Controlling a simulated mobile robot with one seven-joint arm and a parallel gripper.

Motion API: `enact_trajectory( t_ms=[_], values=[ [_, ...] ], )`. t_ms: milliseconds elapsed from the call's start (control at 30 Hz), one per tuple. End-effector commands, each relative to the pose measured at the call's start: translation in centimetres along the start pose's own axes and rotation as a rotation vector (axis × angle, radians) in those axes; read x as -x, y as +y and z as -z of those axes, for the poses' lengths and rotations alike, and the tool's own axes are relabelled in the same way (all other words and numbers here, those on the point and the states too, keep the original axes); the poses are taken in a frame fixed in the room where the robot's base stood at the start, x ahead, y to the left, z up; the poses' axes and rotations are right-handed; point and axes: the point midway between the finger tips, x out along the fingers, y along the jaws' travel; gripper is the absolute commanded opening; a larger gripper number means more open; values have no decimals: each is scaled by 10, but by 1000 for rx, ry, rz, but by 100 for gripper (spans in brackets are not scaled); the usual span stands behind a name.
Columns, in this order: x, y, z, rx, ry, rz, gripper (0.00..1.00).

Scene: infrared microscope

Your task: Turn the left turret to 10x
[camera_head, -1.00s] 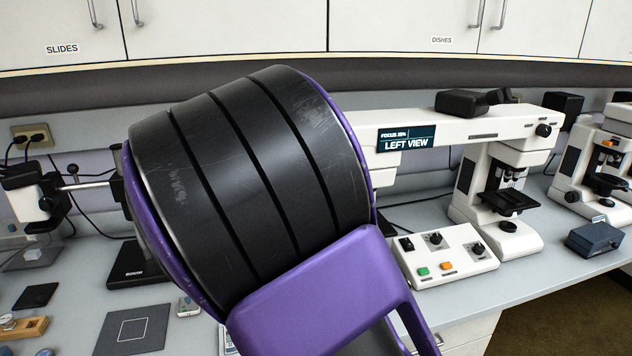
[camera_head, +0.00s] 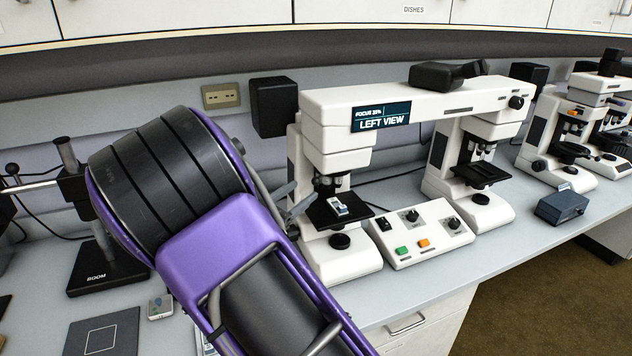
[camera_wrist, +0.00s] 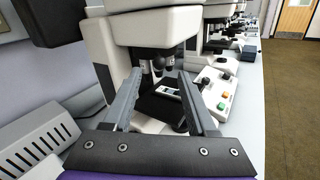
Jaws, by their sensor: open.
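The left turret (camera_head: 329,182) hangs under the head of the white left microscope (camera_head: 335,150), above its black stage (camera_head: 325,215). A slide lies on that stage. The turret's objectives also show in the wrist view (camera_wrist: 157,68); their markings are too small to read. My gripper (camera_wrist: 158,78) is open and empty, its two grey fingers on either side of the objectives in the wrist view. In the head view the gripper (camera_head: 296,200) is at the left side of the stage, partly hidden by my arm. I cannot tell whether a finger touches the turret.
A display (camera_head: 381,116) on the bridge reads "LEFT VIEW" and "FOCUS 35%". The right microscope (camera_head: 470,155) shares this bridge. A control box (camera_head: 425,232) stands between them in front. A boom stand (camera_head: 105,265) is at the left.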

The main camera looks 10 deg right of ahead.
Motion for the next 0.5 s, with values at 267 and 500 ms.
enact_trajectory(
  t_ms=[267,500],
  values=[
    [-53,0,0,-1,-1,2,58],
    [-72,0,0,-1,0,0,58]
  ],
)
